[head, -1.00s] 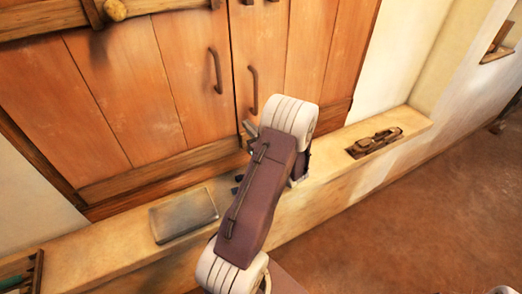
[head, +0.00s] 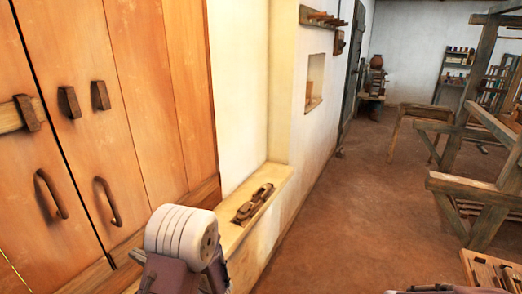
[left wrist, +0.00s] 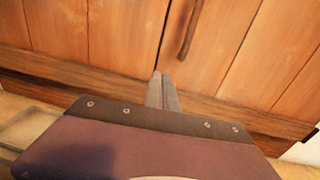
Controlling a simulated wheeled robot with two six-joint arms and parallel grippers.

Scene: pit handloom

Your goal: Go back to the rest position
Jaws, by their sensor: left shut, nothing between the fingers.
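My left arm's white and mauve links rise at the bottom of the head view. My left gripper (head: 138,257) shows there only as a small grey tip in front of the cabinet's lower frame. In the left wrist view its two grey fingers (left wrist: 163,92) are together and empty. They point at the wooden cabinet doors (left wrist: 120,35), below a dark handle (left wrist: 190,28). I cannot tell how close they are to the wood. My right gripper is not in view.
The closed cabinet doors (head: 85,150) stand at left with two handles. A ledge (head: 238,232) beside them carries a dark wooden tool (head: 254,203). A wooden loom frame (head: 470,185) stands at right. Open earthen floor (head: 350,215) lies between ledge and loom.

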